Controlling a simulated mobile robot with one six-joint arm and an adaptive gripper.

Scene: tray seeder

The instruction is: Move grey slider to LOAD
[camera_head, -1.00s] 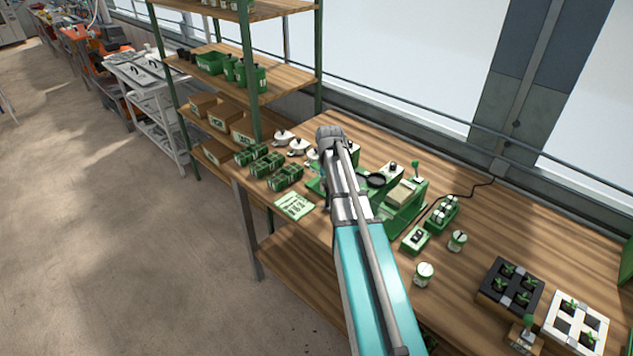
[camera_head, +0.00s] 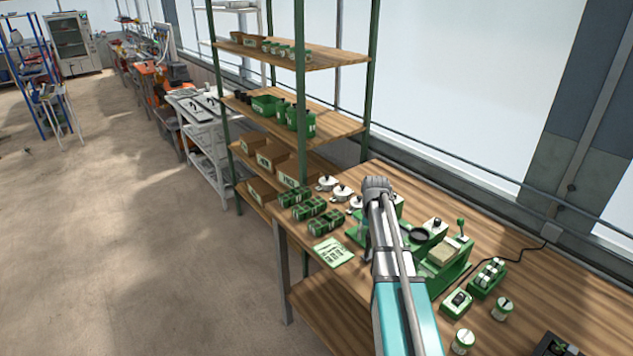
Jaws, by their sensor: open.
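My arm reaches from the bottom edge over the workbench, its grey end (camera_head: 377,187) above the green equipment. I see no gripper fingers; the arm end hides that area. A green machine with a lever (camera_head: 448,262) and a pale tray in it stands just right of my arm. More green equipment, with a dark round dish (camera_head: 419,236), stands partly behind the arm. I cannot make out a grey slider or a LOAD mark at this size.
The wooden workbench (camera_head: 540,285) also carries green seedling packs (camera_head: 308,208), white lidded pots (camera_head: 341,192), a printed card (camera_head: 333,252), a small green switch box (camera_head: 456,303) and white jars (camera_head: 462,341). A green-framed shelf (camera_head: 335,122) stands behind left.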

